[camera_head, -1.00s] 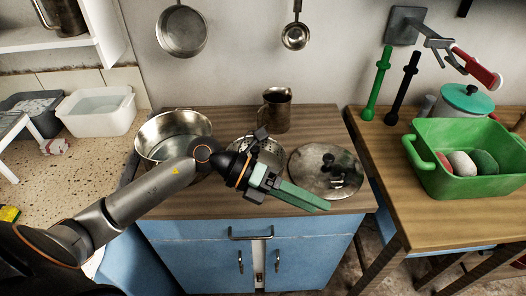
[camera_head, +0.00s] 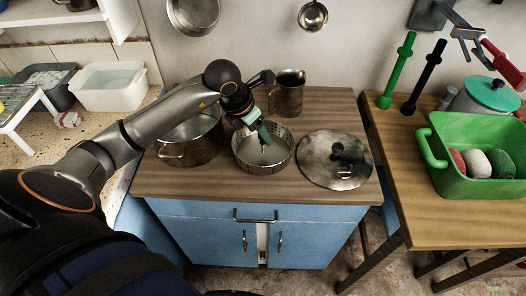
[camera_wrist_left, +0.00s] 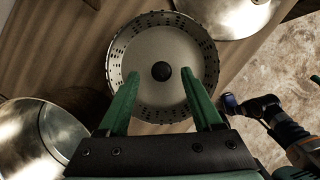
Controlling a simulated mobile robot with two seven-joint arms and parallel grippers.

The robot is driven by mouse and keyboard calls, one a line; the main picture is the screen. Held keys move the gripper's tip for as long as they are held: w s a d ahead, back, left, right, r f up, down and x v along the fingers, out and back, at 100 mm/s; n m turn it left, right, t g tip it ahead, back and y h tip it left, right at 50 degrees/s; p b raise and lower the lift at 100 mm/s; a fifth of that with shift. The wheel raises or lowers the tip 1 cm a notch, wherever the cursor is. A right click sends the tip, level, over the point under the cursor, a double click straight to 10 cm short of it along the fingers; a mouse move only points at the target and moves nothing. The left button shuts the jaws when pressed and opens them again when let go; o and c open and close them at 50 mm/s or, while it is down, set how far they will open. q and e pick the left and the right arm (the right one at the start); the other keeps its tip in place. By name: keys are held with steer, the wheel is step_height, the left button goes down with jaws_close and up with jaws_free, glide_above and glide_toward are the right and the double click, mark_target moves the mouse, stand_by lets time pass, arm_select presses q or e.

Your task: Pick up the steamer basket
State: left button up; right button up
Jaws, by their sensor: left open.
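The steamer basket (camera_head: 264,167) is a round metal bowl with perforated walls. It stands upright on the wooden counter top, between a large pot and a flat lid. In the left wrist view the basket (camera_wrist_left: 142,45) is seen from above, with a dark round knob at its centre. My left gripper (camera_head: 266,136) points down over the basket, its green fingers hiding part of the inside. In the left wrist view the fingers are apart with nothing between them, overlapping the near part of the basket; I cannot tell whether they touch it.
A large pot (camera_head: 187,152) stands close left of the basket. A metal lid (camera_head: 318,172) lies close right. A metal jug (camera_head: 287,97) stands behind. A green tub (camera_head: 482,187) sits on the table at right. The counter's front strip is clear.

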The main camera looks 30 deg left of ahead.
mark_target(266, 150)
arm_select(q)
steer(key=x, duration=0.5)
steer(key=shift+w+d+p, duration=0.2)
steer(key=shift+w+p, duration=0.05)
steer(key=shift+p, duration=0.05)
jaws_close()
stand_by(0.5)
